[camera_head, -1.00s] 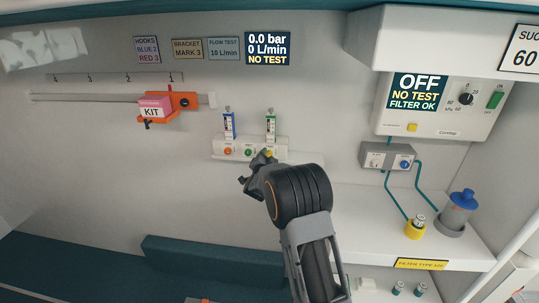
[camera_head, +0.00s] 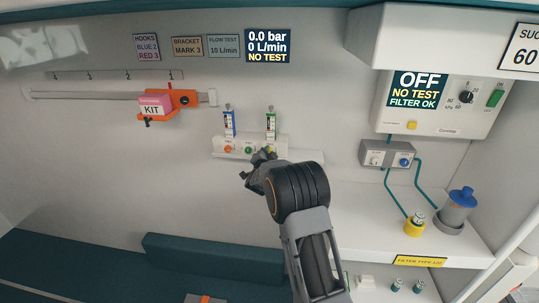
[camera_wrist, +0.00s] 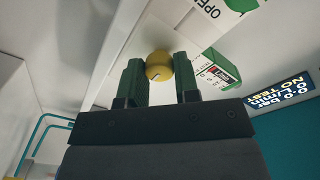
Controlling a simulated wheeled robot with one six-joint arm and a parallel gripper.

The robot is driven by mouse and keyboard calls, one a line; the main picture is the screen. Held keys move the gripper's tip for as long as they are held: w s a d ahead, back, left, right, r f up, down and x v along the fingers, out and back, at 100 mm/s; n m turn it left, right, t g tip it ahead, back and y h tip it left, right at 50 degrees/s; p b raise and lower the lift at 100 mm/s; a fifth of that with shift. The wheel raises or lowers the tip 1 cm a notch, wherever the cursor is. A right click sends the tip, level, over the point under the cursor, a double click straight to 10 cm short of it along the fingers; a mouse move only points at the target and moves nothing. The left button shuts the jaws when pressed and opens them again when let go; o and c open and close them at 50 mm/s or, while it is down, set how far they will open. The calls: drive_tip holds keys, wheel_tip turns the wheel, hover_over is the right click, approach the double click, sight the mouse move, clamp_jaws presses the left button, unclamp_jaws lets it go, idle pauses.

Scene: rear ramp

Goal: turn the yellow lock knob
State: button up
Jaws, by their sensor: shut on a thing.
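The yellow lock knob (camera_wrist: 158,66) shows between the two green fingers of my gripper (camera_wrist: 159,78) in the wrist view, with a short dark mark on its face. My gripper is shut on it. In the head view my gripper (camera_head: 265,158) is at the right end of the white wall outlet panel (camera_head: 218,154), below the green-labelled flowmeter (camera_head: 270,123). There the knob is mostly hidden behind my gripper. Part of a sign reading "OPEN" (camera_wrist: 196,10) shows beside the knob in the wrist view.
A blue-labelled flowmeter (camera_head: 228,121) stands left on the same panel. The wall display (camera_head: 268,48) reads 0.0 bar, 0 L/min, NO TEST. An orange bracket with a pink KIT box (camera_head: 152,106) is on the rail at left. A suction unit (camera_head: 440,100) and shelf are at right.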

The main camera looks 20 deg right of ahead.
drive_tip(key=shift+d, duration=0.25)
drive_tip(key=shift+c, duration=0.4)
drive_tip(key=shift+a+f+n+t+y+b, duration=0.15)
drive_tip(key=shift+n+b, duration=0.3)
drive_tip(key=shift+n, duration=2.4)
drive_tip(key=shift+n+t+y+b, duration=0.1)
drive_tip(key=shift+n+t+b, duration=0.25)
drive_tip(key=shift+n, duration=2.55)
drive_tip(key=shift+a+f+n+t+y+b, duration=0.1)
drive_tip(key=shift+n+b, duration=0.4)
drive_tip(key=shift+n, duration=2.35)
drive_tip(key=o, duration=0.9)
drive_tip(key=shift+r, duration=0.1)
drive_tip(key=shift+s, duration=0.1)
drive_tip(key=b+v, duration=0.2)
drive_tip(key=v, duration=1.1)
drive_tip(key=shift+s+a, duration=0.2)
drive_tip(key=shift+s, duration=0.1)
